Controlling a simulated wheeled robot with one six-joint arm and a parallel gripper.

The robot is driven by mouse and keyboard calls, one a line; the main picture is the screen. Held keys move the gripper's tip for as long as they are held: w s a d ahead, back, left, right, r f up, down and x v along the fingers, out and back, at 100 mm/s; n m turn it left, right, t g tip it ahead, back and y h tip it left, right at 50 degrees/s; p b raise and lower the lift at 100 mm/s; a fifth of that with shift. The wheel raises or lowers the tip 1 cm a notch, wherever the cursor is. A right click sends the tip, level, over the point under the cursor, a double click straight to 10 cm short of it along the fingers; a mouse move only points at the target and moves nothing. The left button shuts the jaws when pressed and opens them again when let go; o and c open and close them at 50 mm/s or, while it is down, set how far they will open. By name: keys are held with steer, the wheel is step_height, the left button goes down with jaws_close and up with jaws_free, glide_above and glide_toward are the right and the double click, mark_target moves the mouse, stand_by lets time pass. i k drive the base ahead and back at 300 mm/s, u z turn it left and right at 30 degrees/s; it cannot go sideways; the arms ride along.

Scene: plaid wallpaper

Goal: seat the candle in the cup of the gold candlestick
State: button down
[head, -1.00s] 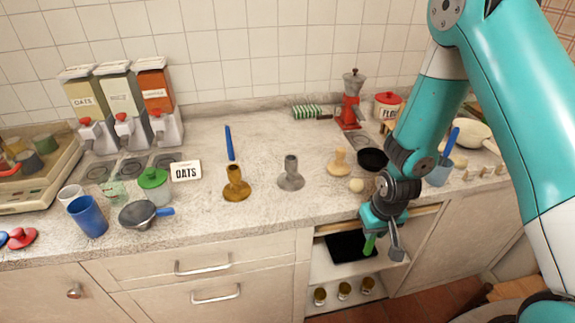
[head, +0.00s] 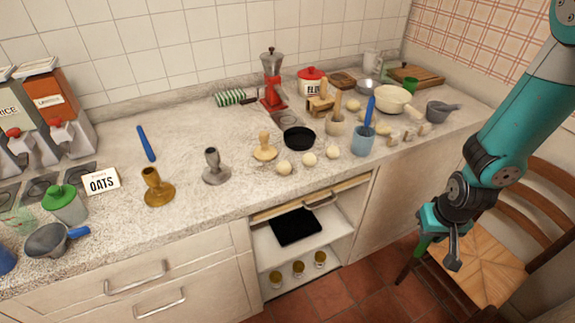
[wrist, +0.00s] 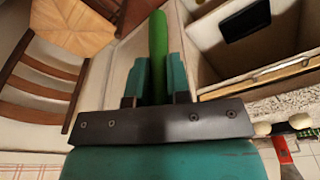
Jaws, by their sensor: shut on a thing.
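The gold candlestick (head: 157,190) stands upright on the counter, left of centre in the head view, with its cup facing up. My gripper (head: 436,243) hangs low in front of the counter, far to the right of the candlestick, near a chair. In the wrist view, my gripper (wrist: 159,72) is shut on a long green candle (wrist: 158,35), which sticks out beyond the fingers. The candle's held end is hidden between the fingers.
A grey candlestick (head: 214,168) and a wooden stand (head: 264,148) stand right of the gold one. A blue stick (head: 146,144) lies behind it, and an OATS sign (head: 103,181) is to its left. A wooden chair (head: 478,265) stands close to my gripper.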

mark_target(153, 181)
steer(key=k, duration=0.6)
steer(key=u, duration=1.3)
steer(key=i, duration=0.15)
steer(key=u, duration=0.2)
